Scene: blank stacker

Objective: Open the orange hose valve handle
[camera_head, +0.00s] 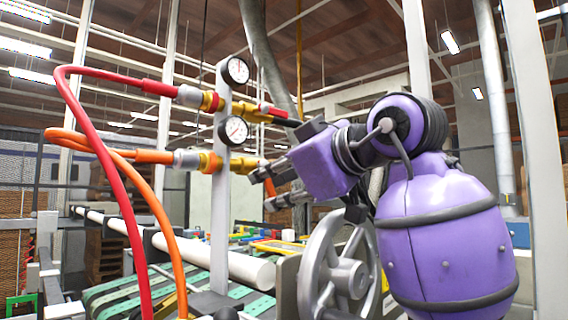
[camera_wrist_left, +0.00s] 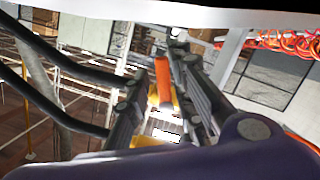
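The orange hose valve is the lower one on the grey post, with a yellow-brass body (camera_head: 209,162) and an orange hose on its left. My right gripper is not in view.
Above is a similar valve with a red handle (camera_head: 278,113) and a red hose (camera_head: 110,170). Two round gauges (camera_head: 235,71) sit on the grey post (camera_head: 220,220). A grey handwheel (camera_head: 340,272) stands below my arm. A white roller (camera_head: 250,268) and green-striped conveyor lie behind.

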